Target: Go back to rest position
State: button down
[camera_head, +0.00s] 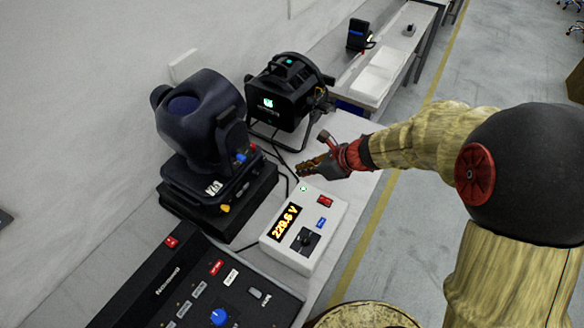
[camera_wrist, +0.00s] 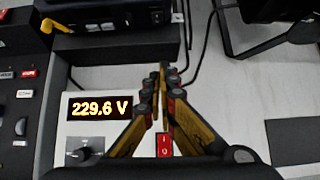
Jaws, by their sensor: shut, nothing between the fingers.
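My gripper (camera_head: 305,168) hangs above the workbench in the head view, between the white power box and the black par can. Its fingers are shut with nothing between them; the wrist view shows the closed fingertips (camera_wrist: 161,70) meeting. The white power box (camera_head: 328,243) lies below and in front of it, its display reading 229.6 V. In the wrist view the box's display (camera_wrist: 100,107) is left of the fingers and its red switch (camera_wrist: 164,144) shows between them. My gripper appears apart from the box.
A moving-head light (camera_head: 203,115) stands on a black base at left. A black par can (camera_head: 284,92) stands behind my gripper. A black control console (camera_head: 190,285) lies at the front left. Cables run across the bench. Open floor (camera_head: 480,70) lies at the right.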

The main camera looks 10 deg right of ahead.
jog(key=shift+s+d+r, duration=0.3)
jog(key=shift+s+d, duration=0.05)
jog(key=shift+d, duration=0.1)
jog(key=s+n, duration=0.2)
jog(key=s+f+n+g, duration=0.1)
jog(key=s+n, duration=0.1)
jog(key=n, duration=0.1)
jog(key=s+n+g, duration=0.1)
jog(key=n, duration=0.1)
jog(key=shift+s+a+f, duration=0.1)
jog(key=shift+s+f, duration=0.15)
jog(key=shift+s, duration=0.15)
jog(key=s+d+r+n+t+h, duration=0.1)
jog(key=s+d+r+n+h, duration=0.2)
jog(key=s+r+n, duration=0.5)
jog(key=s+d+r+n+t+h, duration=0.1)
jog(key=s+d+r+n+h, duration=0.2)
jog(key=s+r+n, duration=0.6)
notch_tip(320, 180, up, 3)
jog(key=shift+s+d+f+n+h, duration=0.2)
jog(key=shift+d+n+h, duration=0.2)
jog(key=shift+d+n, duration=0.65)
